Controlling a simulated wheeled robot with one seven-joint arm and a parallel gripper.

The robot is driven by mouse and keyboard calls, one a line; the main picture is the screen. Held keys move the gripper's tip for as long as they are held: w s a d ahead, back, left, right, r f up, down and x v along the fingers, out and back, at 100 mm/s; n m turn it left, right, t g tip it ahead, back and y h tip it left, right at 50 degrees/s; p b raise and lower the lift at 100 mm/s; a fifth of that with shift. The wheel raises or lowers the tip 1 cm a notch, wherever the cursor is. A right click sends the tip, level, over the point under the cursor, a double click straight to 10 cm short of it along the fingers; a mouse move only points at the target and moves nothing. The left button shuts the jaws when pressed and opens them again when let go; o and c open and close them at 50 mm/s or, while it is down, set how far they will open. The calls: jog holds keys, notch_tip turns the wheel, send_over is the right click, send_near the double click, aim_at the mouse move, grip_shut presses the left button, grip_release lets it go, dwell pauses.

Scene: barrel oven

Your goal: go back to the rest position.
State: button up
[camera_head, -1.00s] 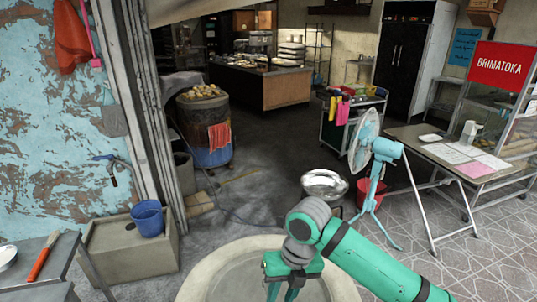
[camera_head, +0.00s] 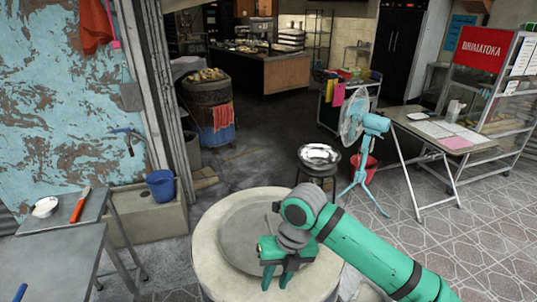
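My green arm reaches in from the lower right. My gripper (camera_head: 277,281) points down over the round pale barrel top (camera_head: 217,258). Its two dark teal fingers are apart, with nothing seen between them. The height of the fingertips over the top cannot be told from this view. The barrel top has a greyer round disc (camera_head: 240,225) in its middle, partly hidden by my arm.
Metal tables at left hold a white bowl (camera_head: 45,207) and a red-handled tool (camera_head: 80,206). A blue bucket (camera_head: 160,185) stands behind them. A metal bowl (camera_head: 318,155) on a stand, a turquoise fan (camera_head: 361,135) and a folding table (camera_head: 440,133) stand beyond the arm.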

jog(key=w+a+r+m+t+y, duration=0.2)
jog(key=a+m+t+y, duration=0.15)
jog(key=a, duration=0.55)
jog(key=w+a+r+m+t+y, duration=0.2)
jog(key=w+a+r+m+y, duration=0.15)
jog(key=a, duration=0.45)
jog(key=w+a+r+m+t+y, duration=0.1)
jog(key=a+r+m+t+y, duration=0.25)
jog(key=a, duration=0.55)
jog(key=s+d+f+m+t+h, duration=0.45)
jog(key=s+d+f+m, duration=0.25)
jog(key=f+m, duration=0.45)
jog(key=s+d+f+m+t+h, duration=0.4)
jog(key=s+d+f+m+h, duration=0.3)
jog(key=m, duration=0.8)
jog(key=s+d+f, duration=0.1)
jog(key=s+d, duration=0.2)
jog(key=s, duration=0.4)
jog(key=s+d+f+m+g+h, duration=0.1)
jog(key=s+d, duration=0.2)
jog(key=s, duration=0.5)
jog(key=s+d+f, duration=0.1)
jog(key=s+d, duration=0.3)
jog(key=s, duration=0.4)
jog(key=shift+f+m+g, duration=0.3)
jog(key=shift+f+g, duration=0.05)
jog(key=shift+d, duration=0.1)
